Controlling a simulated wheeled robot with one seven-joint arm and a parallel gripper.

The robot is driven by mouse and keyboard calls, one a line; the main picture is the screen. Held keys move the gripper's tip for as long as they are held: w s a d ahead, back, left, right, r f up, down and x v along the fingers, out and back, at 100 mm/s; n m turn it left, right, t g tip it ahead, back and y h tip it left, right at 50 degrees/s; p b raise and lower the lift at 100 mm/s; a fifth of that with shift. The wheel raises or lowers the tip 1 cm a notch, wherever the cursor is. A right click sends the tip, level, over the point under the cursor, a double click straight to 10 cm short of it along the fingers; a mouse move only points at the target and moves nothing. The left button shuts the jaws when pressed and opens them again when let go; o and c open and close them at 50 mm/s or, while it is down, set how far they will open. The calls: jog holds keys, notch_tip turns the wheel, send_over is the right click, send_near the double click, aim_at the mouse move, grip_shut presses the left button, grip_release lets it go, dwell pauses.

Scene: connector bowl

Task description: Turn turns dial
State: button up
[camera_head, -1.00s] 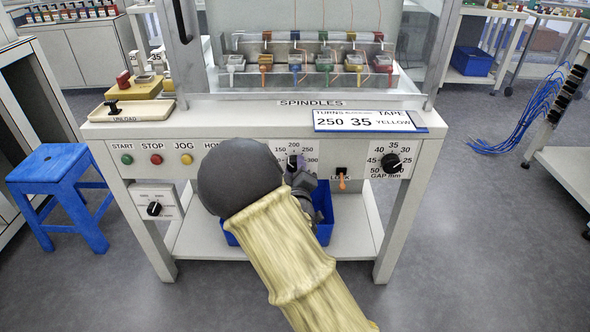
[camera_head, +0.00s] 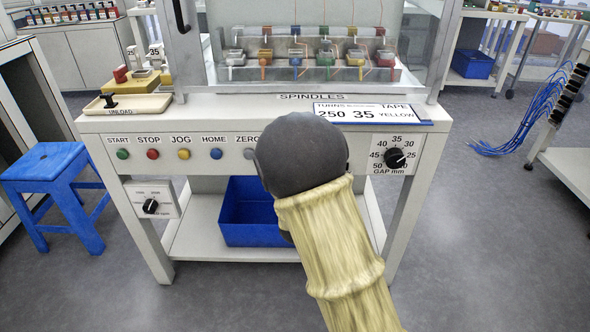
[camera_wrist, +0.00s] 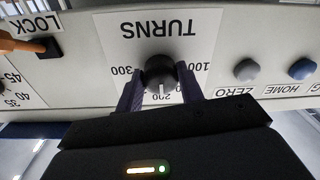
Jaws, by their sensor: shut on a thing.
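The turns dial (camera_wrist: 161,70) is a black knob with a white pointer line, under the word TURNS, which appears upside down in the wrist view. My gripper (camera_wrist: 160,82) has one dark finger on each side of the knob and is shut on it. The pointer aims down toward the 200 mark, which is partly hidden; its exact setting is hard to read. The 300 mark is to the left and 100 to the right. In the head view, my dark wrist and yellow-sleeved arm hide the dial and gripper. The sign (camera_head: 368,116) reads TURNS 250, 35, TAPE YELLOW.
The lock switch (camera_wrist: 47,47) with an orange lever sits beside the dial, and the zero button (camera_wrist: 246,69) is on its other side. The gap dial (camera_head: 395,158) is right of my arm. A blue bin (camera_head: 247,212) stands on the lower shelf.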

jog(key=shift+a+f+m+h+b, duration=0.1)
jog(key=shift+m+h+b, duration=0.2)
jog(key=shift+m+b, duration=3.65)
jog(key=shift+m+p, duration=0.85)
jog(key=shift+m, duration=0.1)
jog(key=o, duration=1)
jog(key=shift+s, duration=0.15)
jog(key=s, duration=0.8)
jog(key=s+a, duration=0.1)
jog(key=s, duration=0.2)
jog(key=shift+s+f, duration=0.4)
jog(key=shift+s+b, duration=0.2)
jog(key=shift+b, duration=0.8)
